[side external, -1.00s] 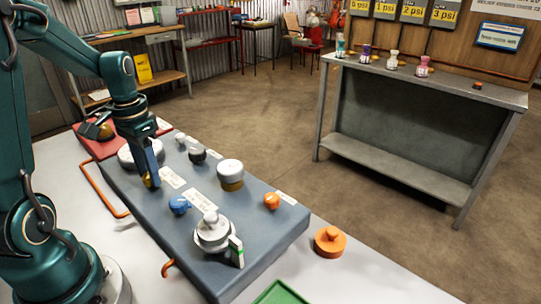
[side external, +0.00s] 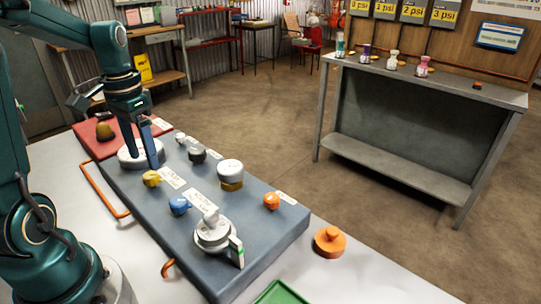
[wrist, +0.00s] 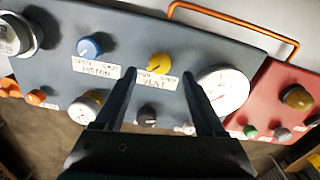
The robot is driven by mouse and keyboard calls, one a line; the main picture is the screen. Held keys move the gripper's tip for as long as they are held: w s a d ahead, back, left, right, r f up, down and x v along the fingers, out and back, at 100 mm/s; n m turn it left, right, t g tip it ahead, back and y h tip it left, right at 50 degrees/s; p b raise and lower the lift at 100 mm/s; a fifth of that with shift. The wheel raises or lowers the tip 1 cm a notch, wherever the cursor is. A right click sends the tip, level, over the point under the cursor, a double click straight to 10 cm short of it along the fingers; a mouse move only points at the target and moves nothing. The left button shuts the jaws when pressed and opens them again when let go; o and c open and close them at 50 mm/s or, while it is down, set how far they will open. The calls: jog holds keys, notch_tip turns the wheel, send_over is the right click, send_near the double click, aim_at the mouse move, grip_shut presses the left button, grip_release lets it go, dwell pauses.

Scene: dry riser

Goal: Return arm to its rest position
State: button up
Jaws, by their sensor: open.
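My gripper (side external: 146,162) is open and empty above the grey-blue panel (side external: 185,248), close to the white round gauge (side external: 123,160). In the wrist view its two dark fingers (wrist: 158,82) are spread, with the yellow vent knob (wrist: 159,63) showing beyond the gap. In the side view the yellow knob (side external: 152,178) stands clear of the fingers.
A loose orange part (side external: 329,240) lies on the table.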

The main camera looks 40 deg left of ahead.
jog(key=shift+r, duration=0.25)
jog(key=d+r+m+t+y, duration=0.1)
jog(key=d+r+m+t, duration=0.15)
jog(key=d+r, duration=0.45)
jog(key=s+d+f+t, duration=0.1)
jog(key=s+d, duration=0.1)
jog(key=d, duration=0.3)
jog(key=s+d+f+t+h, duration=0.1)
jog(key=s+d+f+t, duration=0.1)
jog(key=d, duration=0.3)
jog(key=shift+s+n, duration=0.45)
jog(key=shift+s, duration=0.1)
